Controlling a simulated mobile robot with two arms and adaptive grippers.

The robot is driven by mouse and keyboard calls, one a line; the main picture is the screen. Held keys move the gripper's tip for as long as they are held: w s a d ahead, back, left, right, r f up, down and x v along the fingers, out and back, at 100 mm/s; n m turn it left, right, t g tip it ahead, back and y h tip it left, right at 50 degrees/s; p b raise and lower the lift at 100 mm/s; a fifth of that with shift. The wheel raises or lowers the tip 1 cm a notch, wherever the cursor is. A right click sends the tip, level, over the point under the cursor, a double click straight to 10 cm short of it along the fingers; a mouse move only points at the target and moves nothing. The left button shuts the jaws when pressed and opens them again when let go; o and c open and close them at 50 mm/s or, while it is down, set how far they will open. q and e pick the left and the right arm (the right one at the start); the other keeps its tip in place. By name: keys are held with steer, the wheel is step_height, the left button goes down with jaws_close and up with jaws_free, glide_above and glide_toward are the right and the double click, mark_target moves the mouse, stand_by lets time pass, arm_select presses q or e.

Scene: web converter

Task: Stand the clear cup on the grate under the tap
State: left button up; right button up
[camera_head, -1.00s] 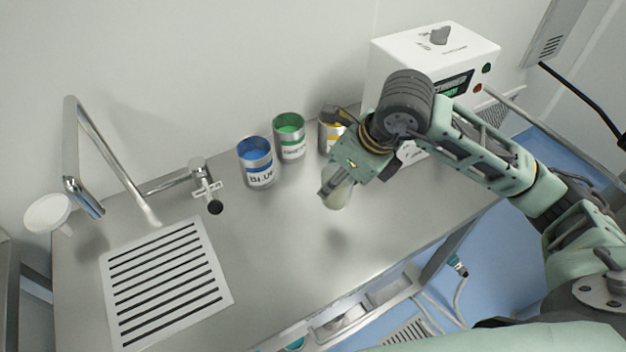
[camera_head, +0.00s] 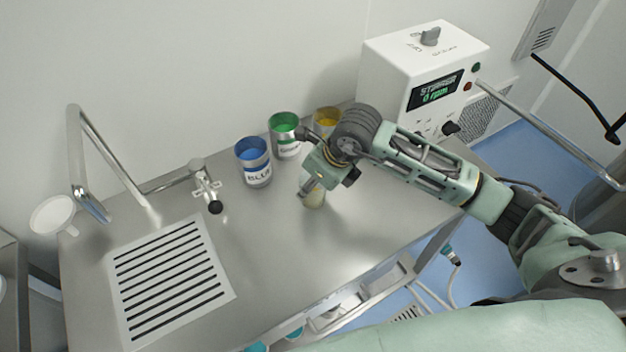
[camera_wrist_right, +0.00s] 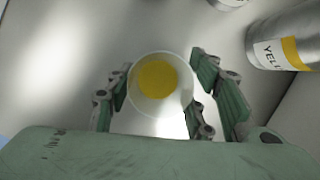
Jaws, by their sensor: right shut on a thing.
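The clear cup (camera_head: 315,199) is in my right gripper, low over the middle of the steel counter; I cannot tell whether its base touches. In the right wrist view the cup (camera_wrist_right: 185,105) shows from above between the green fingers (camera_wrist_right: 157,95), with yellow in its bottom. My right gripper (camera_head: 311,189) is shut on it. The slatted grate (camera_head: 216,289) lies at the left, well apart from the cup. A tall bent pipe (camera_head: 95,140) and a small tap with a cross handle (camera_head: 201,175) and dark tip stand behind the grate. My left gripper is out of view.
Blue (camera_head: 256,172), green (camera_head: 284,147) and yellow (camera_head: 326,118) labelled cans stand at the back, close behind my right gripper. A white stirrer box (camera_head: 390,70) stands at the back right. A white round dish (camera_head: 52,215) is at the far left. The counter between cup and grate is clear.

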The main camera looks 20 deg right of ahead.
steer(key=shift+f, duration=0.2)
steer(key=o, duration=1.2)
steer(key=shift+c, duration=0.2)
steer(key=shift+r, duration=0.15)
